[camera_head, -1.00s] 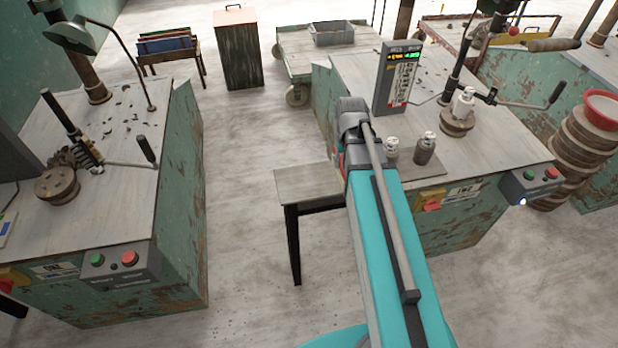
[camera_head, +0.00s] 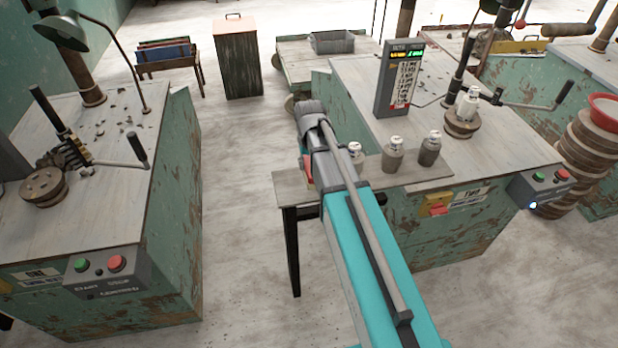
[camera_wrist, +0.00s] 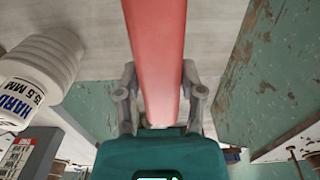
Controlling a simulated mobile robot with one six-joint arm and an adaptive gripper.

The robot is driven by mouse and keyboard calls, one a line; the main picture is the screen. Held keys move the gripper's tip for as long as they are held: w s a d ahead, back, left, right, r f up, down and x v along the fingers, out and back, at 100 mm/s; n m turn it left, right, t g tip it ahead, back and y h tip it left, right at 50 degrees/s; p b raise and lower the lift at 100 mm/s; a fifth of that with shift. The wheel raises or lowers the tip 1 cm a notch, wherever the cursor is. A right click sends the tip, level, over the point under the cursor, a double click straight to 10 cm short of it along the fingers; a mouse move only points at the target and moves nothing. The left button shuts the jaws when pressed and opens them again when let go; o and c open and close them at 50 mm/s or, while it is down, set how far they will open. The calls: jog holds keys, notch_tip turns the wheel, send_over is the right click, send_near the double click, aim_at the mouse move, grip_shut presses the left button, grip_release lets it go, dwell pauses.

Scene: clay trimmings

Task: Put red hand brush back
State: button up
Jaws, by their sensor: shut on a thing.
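The red hand brush shows in the wrist view as a long red bar (camera_wrist: 160,40) running up between my gripper's fingers. My gripper (camera_wrist: 160,82) is shut on it, one grey finger on each side. In the head view a small patch of the red brush (camera_head: 307,169) shows beside my wrist, above the left end of a narrow grey board (camera_head: 290,188). My arm hides most of the brush there, and the bristles cannot be made out.
Several grey bottles with white tops (camera_head: 393,155) stand on the board and bench right of my arm; one shows close at left in the wrist view (camera_wrist: 45,65). A display box (camera_head: 398,80) stands behind them. A green workbench (camera_head: 175,170) stands left, with open floor (camera_head: 245,150) between.

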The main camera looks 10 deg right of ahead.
aim_at(305, 173)
jog(key=shift+w+a+f+b, duration=0.3)
jog(key=shift+w+a+f, duration=0.05)
jog(key=shift+f, duration=0.25)
jog(key=shift+w+a+f+b, duration=0.3)
jog(key=shift+f+b, duration=0.35)
jog(key=shift+b, duration=0.05)
jog(key=shift+f+b, duration=1.35)
jog(key=shift+f, duration=0.15)
jog(key=o, duration=1)
